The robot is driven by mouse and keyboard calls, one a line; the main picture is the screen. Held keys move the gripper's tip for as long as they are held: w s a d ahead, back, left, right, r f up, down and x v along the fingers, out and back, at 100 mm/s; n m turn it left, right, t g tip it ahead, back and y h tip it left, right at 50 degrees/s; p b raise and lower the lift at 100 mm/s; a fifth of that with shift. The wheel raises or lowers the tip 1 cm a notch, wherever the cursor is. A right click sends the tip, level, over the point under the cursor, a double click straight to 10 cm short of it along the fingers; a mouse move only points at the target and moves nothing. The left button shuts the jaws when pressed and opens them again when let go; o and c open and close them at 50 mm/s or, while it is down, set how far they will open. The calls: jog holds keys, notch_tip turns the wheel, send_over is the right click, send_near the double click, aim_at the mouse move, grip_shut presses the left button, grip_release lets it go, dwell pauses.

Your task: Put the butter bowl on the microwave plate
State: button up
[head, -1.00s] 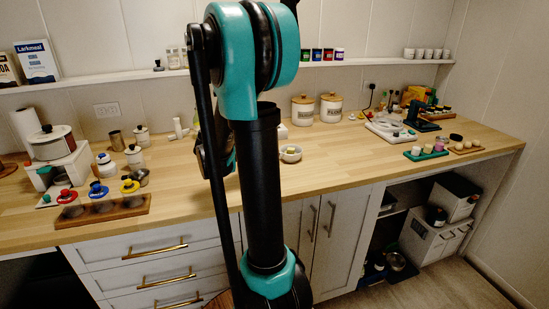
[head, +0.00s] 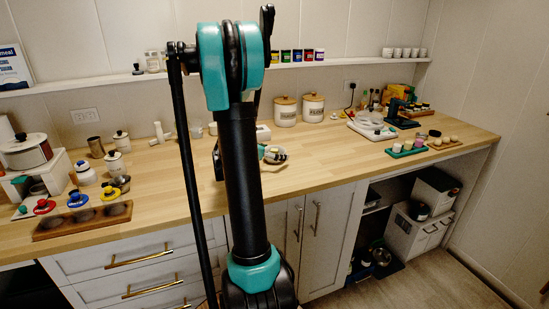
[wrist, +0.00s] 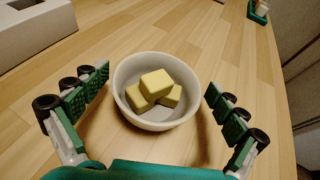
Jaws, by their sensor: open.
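The butter bowl, a light round bowl (wrist: 125,76) holding pale yellow butter blocks (wrist: 156,84), stands upright on the wooden counter in the wrist view. My gripper (wrist: 158,92) is open, with one green-padded finger on each side of the bowl. The fingers show gaps to the bowl and do not hold it. In the head view the bowl (head: 275,155) is partly hidden by my gripper at the middle of the counter. I cannot make out a microwave plate in either view.
A white box with slots (wrist: 30,32) lies at the upper left of the wrist view. A wooden holder (head: 80,221) and a pot (head: 25,151) are at the left. Two canisters (head: 313,107) stand behind. The counter (head: 345,158) right of the bowl is clear.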

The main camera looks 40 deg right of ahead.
aim_at(281, 152)
jog(key=x, duration=0.4)
jog(key=shift+a, duration=0.1)
jog(key=shift+c, duration=0.2)
jog(key=c, duration=1.4)
jog(key=shift+c, duration=0.6)
